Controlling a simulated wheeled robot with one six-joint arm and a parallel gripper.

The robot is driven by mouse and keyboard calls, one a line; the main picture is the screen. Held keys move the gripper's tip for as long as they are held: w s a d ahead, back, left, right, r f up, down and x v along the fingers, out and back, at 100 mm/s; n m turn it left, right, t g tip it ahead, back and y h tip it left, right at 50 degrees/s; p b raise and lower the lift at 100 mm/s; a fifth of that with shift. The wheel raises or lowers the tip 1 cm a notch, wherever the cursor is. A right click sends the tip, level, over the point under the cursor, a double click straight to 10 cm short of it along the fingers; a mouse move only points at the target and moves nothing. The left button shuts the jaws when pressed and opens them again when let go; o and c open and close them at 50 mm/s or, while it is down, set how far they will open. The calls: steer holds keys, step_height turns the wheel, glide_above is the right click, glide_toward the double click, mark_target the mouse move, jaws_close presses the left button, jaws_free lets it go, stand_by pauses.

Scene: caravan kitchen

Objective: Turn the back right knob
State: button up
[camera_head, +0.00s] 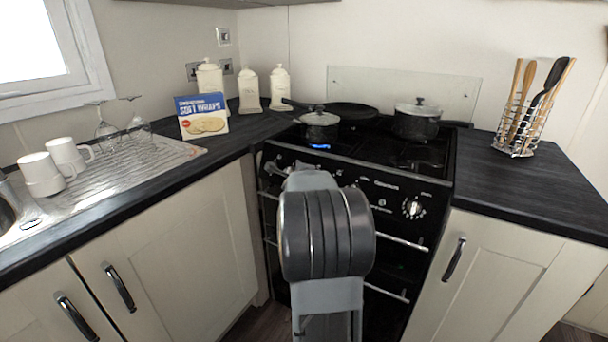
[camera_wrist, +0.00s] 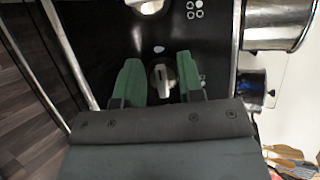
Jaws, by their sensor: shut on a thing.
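In the wrist view, my gripper (camera_wrist: 160,70) has its two green fingers on either side of a silver knob (camera_wrist: 162,80) on the black cooker front. The gripper is shut on this knob, whose pointer bar shows between the fingers. Small burner symbols (camera_wrist: 202,78) are printed beside it. In the head view my arm hides the fingers and this knob, so I cannot tell there which burner it serves. The cooker (camera_head: 432,165) has a lidded pot (camera_head: 417,122) at its back right. A blue flame (camera_head: 320,147) burns under the saucepan (camera_head: 319,127) at the front left.
A frying pan (camera_head: 350,111) sits at the back left of the hob. A large knob (camera_head: 413,208) is right of my arm. Handrails (camera_head: 402,242) cross the cooker front. A utensil rack (camera_head: 517,135) stands on the right worktop; a blue box (camera_head: 202,115) stands on the left.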

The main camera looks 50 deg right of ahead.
stand_by(0.4)
steer(key=o, duration=0.9)
steer(key=p+v, duration=0.4)
steer(key=v, duration=0.9)
steer(key=shift+s+a+r, duration=0.15)
steer(key=shift+a+r, duration=0.05)
steer(key=shift+a, duration=0.1)
